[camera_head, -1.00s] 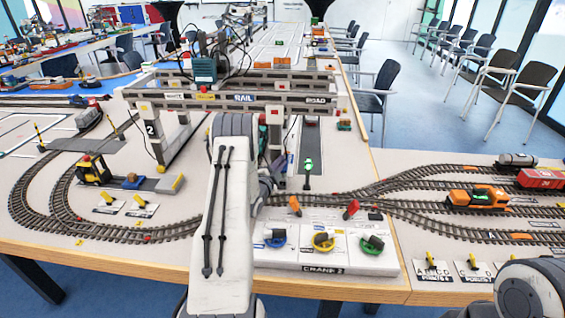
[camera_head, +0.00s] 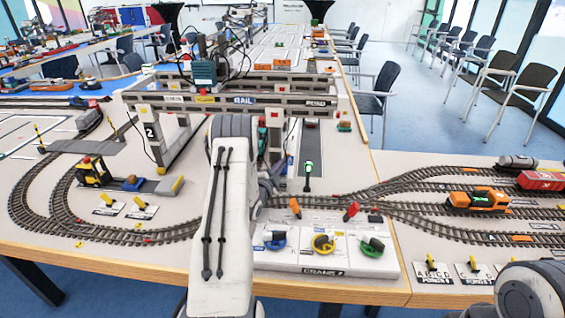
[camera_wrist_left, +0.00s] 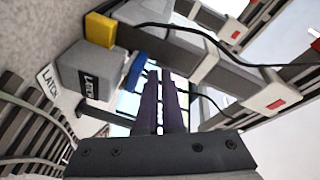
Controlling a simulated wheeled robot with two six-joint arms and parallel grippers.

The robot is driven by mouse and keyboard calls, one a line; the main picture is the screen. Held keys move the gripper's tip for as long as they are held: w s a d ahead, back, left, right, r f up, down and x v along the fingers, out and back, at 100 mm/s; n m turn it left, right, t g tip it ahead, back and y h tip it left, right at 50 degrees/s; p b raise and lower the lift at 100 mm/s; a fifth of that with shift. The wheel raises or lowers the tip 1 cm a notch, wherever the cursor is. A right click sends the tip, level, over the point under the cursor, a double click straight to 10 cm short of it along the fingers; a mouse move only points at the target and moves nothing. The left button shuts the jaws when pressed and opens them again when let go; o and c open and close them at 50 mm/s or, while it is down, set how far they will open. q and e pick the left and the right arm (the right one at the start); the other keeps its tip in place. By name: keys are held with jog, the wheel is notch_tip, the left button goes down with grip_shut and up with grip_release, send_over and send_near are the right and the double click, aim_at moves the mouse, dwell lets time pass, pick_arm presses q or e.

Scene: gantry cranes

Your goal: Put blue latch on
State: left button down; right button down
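In the left wrist view a grey box (camera_wrist_left: 88,72) marked LATCH stands to the left of my left gripper (camera_wrist_left: 160,75). A blue part (camera_wrist_left: 136,70) is at the box's right side, close to the left of the fingertips. I cannot tell whether they touch. The two dark fingers lie close together with nothing visible between them. In the head view my left arm covers that gripper and the latch box. My right arm shows at the bottom right; its gripper is outside the view.
A gantry crane (camera_head: 245,100) stands behind my left arm. A CRANE 2 panel (camera_head: 310,262) with blue, yellow and green round controls is right of the arm. Tracks with an orange locomotive (camera_head: 476,199) run at right. A yellow block (camera_wrist_left: 98,30) is above the latch box.

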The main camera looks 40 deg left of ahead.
pick_arm(q)
jog(key=shift+s+d+r+p, duration=0.3)
jog(key=shift+s+r+p, duration=0.1)
jog(key=shift+s+r, duration=0.15)
jog(key=shift+s+d+r+p, duration=0.3)
jog(key=shift+s+r+p, duration=0.1)
jog(key=shift+r, duration=0.15)
jog(key=shift+r, duration=0.1)
jog(key=s+r, duration=0.1)
jog(key=s+d+r+p, duration=0.1)
jog(key=s+r+p, duration=0.1)
jog(key=shift+d+r, duration=0.2)
jog(key=shift+d, duration=0.2)
